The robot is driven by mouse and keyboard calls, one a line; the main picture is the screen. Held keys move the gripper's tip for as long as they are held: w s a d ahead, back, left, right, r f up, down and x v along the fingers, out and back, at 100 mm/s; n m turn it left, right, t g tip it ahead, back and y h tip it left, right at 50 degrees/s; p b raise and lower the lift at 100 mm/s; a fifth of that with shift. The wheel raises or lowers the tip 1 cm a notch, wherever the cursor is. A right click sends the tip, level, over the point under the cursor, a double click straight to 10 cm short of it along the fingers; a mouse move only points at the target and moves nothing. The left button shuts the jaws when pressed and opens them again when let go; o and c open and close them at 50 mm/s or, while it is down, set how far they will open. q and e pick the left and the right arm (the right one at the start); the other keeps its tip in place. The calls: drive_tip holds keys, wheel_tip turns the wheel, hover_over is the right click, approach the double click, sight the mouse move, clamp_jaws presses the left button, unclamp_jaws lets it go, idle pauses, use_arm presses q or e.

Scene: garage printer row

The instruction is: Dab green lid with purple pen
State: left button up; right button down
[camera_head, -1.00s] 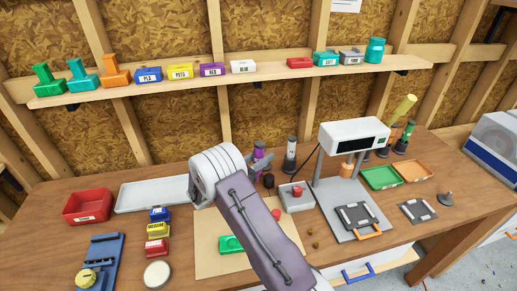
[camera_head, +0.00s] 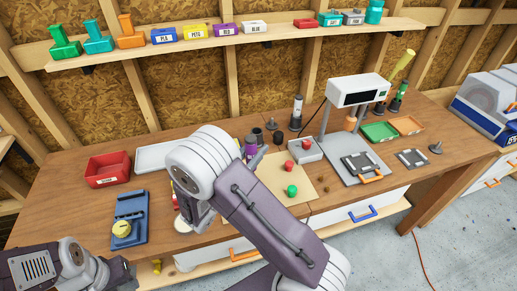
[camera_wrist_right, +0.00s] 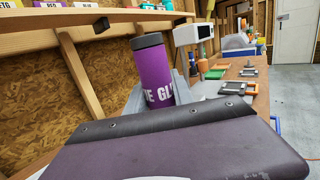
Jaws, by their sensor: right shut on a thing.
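The purple pen (camera_head: 250,144) is a purple cylinder with a dark cap, upright and tilted slightly. The right wrist view shows it large, with white lettering on its side (camera_wrist_right: 153,78). My right gripper (camera_head: 254,158) is shut on it; my own arm hides much of the jaws. A round green thing (camera_head: 291,190), likely the green lid, rests on the tan mat (camera_head: 306,188), right of my right forearm and nearer the front than the pen. The pen is apart from it. My left gripper (camera_head: 128,275) is at the lower left; its jaws are not clear.
A small red thing (camera_head: 289,165) lies on the mat behind the green one. A grey box (camera_head: 308,153) with a red top stands behind. Dark cups (camera_head: 270,124) stand near the pen. A white-headed machine (camera_head: 358,90) is at right; a blue fixture (camera_head: 130,215) at left.

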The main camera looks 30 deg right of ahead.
drive_tip(key=shift+a+r, duration=0.1)
wheel_tip(320, 180, down, 6)
drive_tip(key=b, duration=0.3)
drive_tip(key=shift+b, duration=0.35)
drive_tip(key=shift+f+b, duration=0.85)
drive_tip(key=shift+f, duration=0.3)
idle(0.4)
drive_tip(key=shift+r+p, duration=0.5)
drive_tip(key=shift+p, duration=0.05)
drive_tip(key=shift+f+b, duration=0.4)
drive_tip(key=shift+f, duration=0.1)
idle(0.4)
drive_tip(key=shift+r+p, duration=0.25)
drive_tip(key=shift+p, duration=0.1)
drive_tip(key=shift+r, duration=0.25)
idle(0.4)
wheel_tip(320, 180, up, 5)
drive_tip(key=p, duration=0.5)
